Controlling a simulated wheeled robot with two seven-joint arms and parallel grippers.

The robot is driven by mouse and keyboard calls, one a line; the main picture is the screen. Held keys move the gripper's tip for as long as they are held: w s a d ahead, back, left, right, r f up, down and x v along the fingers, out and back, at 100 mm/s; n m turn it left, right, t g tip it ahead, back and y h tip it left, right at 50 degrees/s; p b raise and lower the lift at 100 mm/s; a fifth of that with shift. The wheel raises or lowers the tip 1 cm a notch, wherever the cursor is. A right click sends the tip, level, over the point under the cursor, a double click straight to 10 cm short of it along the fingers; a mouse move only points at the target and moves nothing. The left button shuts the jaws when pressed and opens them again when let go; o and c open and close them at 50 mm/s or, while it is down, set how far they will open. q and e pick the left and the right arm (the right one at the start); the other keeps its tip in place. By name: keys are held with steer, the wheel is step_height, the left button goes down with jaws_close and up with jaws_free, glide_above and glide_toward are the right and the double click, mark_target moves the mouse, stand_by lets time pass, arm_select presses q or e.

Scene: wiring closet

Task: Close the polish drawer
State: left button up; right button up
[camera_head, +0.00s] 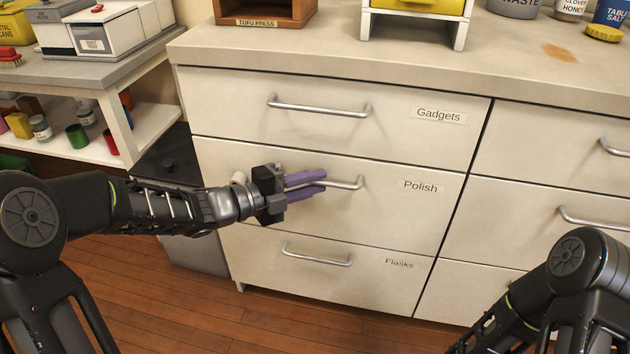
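The polish drawer (400,213) is the middle drawer of the left column, labelled "Polish". Its front looks about flush with the drawers above and below; I cannot tell whether a small gap remains. Its bar handle (347,183) shows to the right of my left gripper (323,181). The gripper's purple fingers are apart, one above and one below the line of the handle, and hide its left part. I cannot tell whether they touch it. My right arm is at the lower right; its gripper is outside the picture.
The Gadgets drawer (230,105) above and the Flasks drawer (375,285) below look shut. More drawers (560,150) stand to the right. A dark bin (175,165) stands left of the cabinet, near my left forearm. The wooden floor (240,325) in front is clear.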

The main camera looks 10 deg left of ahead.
arm_select(q)
steer(key=p+v, duration=0.2)
steer(key=v, duration=0.5)
steer(key=shift+s+a, duration=0.1)
steer(key=shift+a, duration=0.1)
